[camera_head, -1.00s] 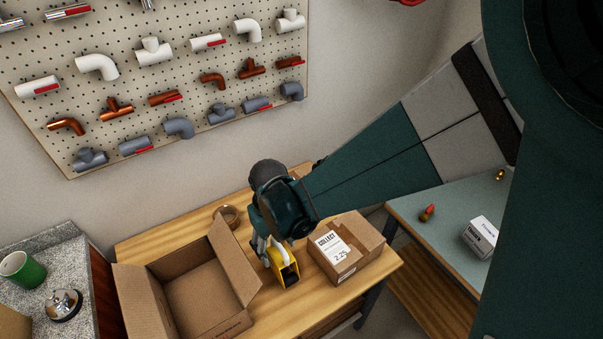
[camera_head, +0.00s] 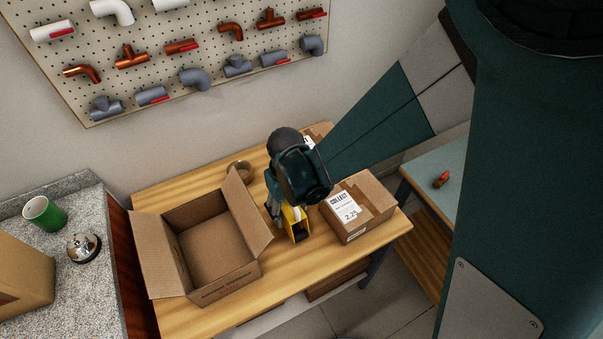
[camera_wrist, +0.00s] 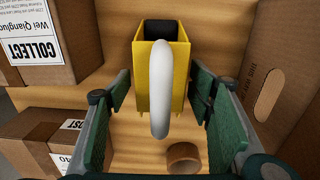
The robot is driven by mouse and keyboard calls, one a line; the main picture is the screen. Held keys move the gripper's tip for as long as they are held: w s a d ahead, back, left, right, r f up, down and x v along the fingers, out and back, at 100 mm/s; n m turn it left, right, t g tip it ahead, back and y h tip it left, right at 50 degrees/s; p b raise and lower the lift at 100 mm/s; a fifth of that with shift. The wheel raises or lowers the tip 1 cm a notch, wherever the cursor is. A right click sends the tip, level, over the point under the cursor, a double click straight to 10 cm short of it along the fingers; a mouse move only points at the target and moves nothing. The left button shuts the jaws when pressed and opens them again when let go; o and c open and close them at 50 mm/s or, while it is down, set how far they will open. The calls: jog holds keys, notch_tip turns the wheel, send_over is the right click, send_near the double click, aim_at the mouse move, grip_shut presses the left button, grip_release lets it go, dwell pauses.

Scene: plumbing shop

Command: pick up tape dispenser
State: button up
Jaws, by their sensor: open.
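The yellow tape dispenser (camera_wrist: 152,88) with a white curved handle stands on the wooden table. It shows in the middle of the wrist view, between the two green fingers of my gripper (camera_wrist: 162,115). The fingers are open, one on each side, with gaps between them and the dispenser. In the head view the dispenser (camera_head: 296,222) shows just below my gripper (camera_head: 284,215), partly hidden by my wrist.
An open cardboard box (camera_head: 205,282) stands left of the dispenser. A closed, labelled carton (camera_head: 380,199) stands close on its right. A brown tape roll (camera_wrist: 183,157) lies near the dispenser. Another carton (camera_wrist: 25,150) stands behind. The table front (camera_head: 290,277) is clear.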

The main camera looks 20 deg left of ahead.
jog(key=shift+f, duration=0.4)
jog(key=shift+c, duration=0.3)
jog(key=c, duration=1.1)
